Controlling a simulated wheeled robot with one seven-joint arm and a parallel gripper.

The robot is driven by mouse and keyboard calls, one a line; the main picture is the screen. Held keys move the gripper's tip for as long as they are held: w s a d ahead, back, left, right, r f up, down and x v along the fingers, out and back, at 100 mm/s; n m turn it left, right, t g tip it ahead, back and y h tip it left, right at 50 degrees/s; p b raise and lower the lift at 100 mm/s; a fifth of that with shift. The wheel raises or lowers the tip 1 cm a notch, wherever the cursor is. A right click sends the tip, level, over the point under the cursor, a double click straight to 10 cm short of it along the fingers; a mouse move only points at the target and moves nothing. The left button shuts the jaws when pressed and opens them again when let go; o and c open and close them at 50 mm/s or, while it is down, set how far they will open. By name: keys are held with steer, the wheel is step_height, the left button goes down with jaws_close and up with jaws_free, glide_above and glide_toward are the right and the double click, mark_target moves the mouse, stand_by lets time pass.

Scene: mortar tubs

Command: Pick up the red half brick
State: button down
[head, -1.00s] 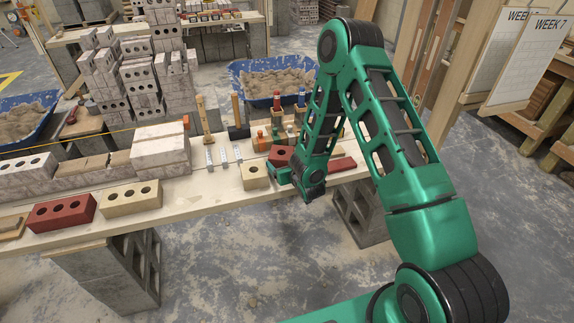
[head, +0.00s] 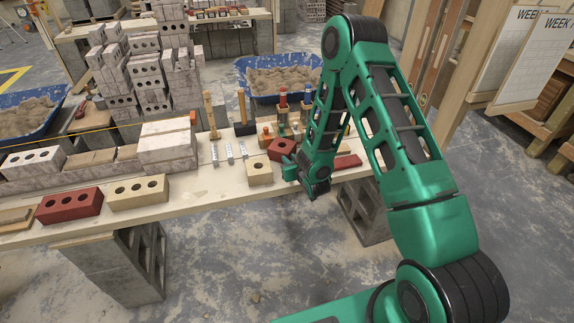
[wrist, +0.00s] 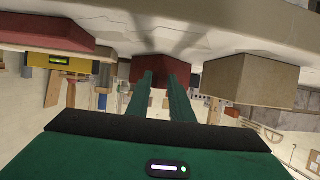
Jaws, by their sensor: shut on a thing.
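The red half brick (head: 281,148) is at the table's right part, beside the tan half brick (head: 259,172). My gripper (head: 288,162) is shut on it from the near side. In the wrist view, which shows the scene upside down, the red half brick (wrist: 159,98) is between the two green fingers (wrist: 161,82). The tan half brick also shows in the wrist view (wrist: 252,78), apart from the fingers. The fingers hide part of the red half brick. I cannot tell whether it is clear of the tabletop.
A flat red piece (head: 347,162) lies right of my gripper. Hammers (head: 211,115) and bottles (head: 283,108) stand behind. A long red brick (head: 69,205) and a long tan brick (head: 138,192) lie at left. The tabletop's front strip (head: 205,193) is bare.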

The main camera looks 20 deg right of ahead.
mark_target(287, 147)
steer(key=shift+w+r, duration=0.4)
steer(key=a+r, duration=0.3)
steer(key=w+a+r, duration=0.1)
steer(key=a+r, duration=0.2)
steer(key=w+a+r, duration=0.1)
steer(key=a+r, duration=0.2)
steer(key=shift+w+a+r, duration=0.1)
steer(key=shift+a+r, duration=0.15)
steer(key=shift+a, duration=0.15)
steer(key=shift+w+a+r, duration=0.1)
steer(key=shift+a+r, duration=0.3)
steer(key=shift+a, duration=0.4)
steer(key=c, duration=2.5)
jaws_free()
steer(key=shift+c, duration=0.2)
steer(key=o, duration=2)
